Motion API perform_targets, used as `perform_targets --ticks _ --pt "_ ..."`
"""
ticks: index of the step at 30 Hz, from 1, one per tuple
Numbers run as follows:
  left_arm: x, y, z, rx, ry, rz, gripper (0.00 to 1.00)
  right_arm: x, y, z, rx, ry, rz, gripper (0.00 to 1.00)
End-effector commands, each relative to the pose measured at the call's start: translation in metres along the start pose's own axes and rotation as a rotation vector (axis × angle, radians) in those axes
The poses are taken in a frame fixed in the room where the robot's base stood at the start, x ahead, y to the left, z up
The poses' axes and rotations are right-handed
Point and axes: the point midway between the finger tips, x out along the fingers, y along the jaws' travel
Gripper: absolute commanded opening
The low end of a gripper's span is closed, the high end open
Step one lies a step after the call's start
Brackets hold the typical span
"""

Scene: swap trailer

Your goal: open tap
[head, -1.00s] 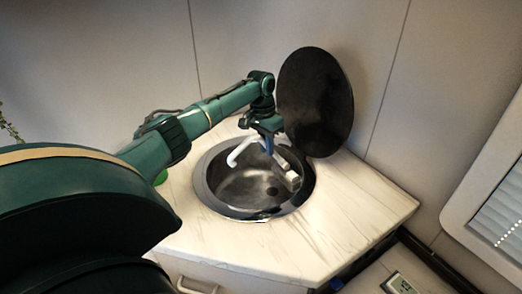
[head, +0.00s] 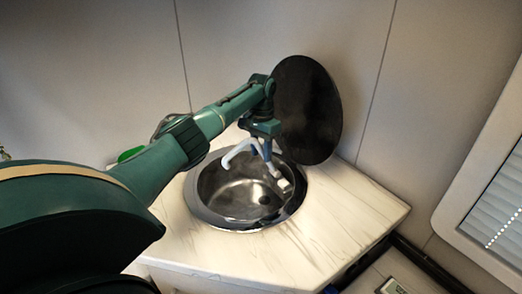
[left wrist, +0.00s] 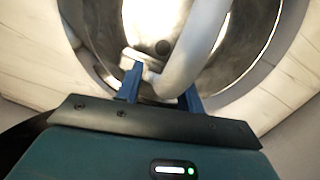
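The white tap stands at the back of a round metal sink (head: 212,222). Its curved spout (head: 238,150) bends left over the basin, and a pale blocky end (head: 285,186) sticks out toward the right. In the left wrist view the tap's thick white tube (left wrist: 192,45) curves up, with the block (left wrist: 135,57) at its left. My left gripper (head: 264,150) points down at the tap. Its blue fingers (left wrist: 161,90) are apart, with part of the tap between them; firm contact cannot be told. My right gripper is not in view.
A round black lid (head: 308,110) stands upright behind the sink, close to my left wrist. The pale counter (head: 340,220) is clear at the right and front. A green object (head: 130,154) lies partly behind my left arm. Walls close off the back.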

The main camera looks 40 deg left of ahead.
Motion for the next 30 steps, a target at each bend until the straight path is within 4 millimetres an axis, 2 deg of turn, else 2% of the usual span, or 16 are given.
perform_targets --ticks 7,11,24,30 --pt "-0.001 0.0 0.0 0.0 -0.002 0.001 0.38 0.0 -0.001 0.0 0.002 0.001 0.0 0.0" --pt "-0.011 0.0 0.0 0.0 0.0 0.0 0.38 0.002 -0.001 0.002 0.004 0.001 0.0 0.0" --pt "-0.102 0.001 -0.001 -0.001 0.002 0.001 0.38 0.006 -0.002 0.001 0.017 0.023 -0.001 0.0" --pt "-0.127 0.001 0.0 0.0 0.0 0.001 0.38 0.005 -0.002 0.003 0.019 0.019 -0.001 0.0"
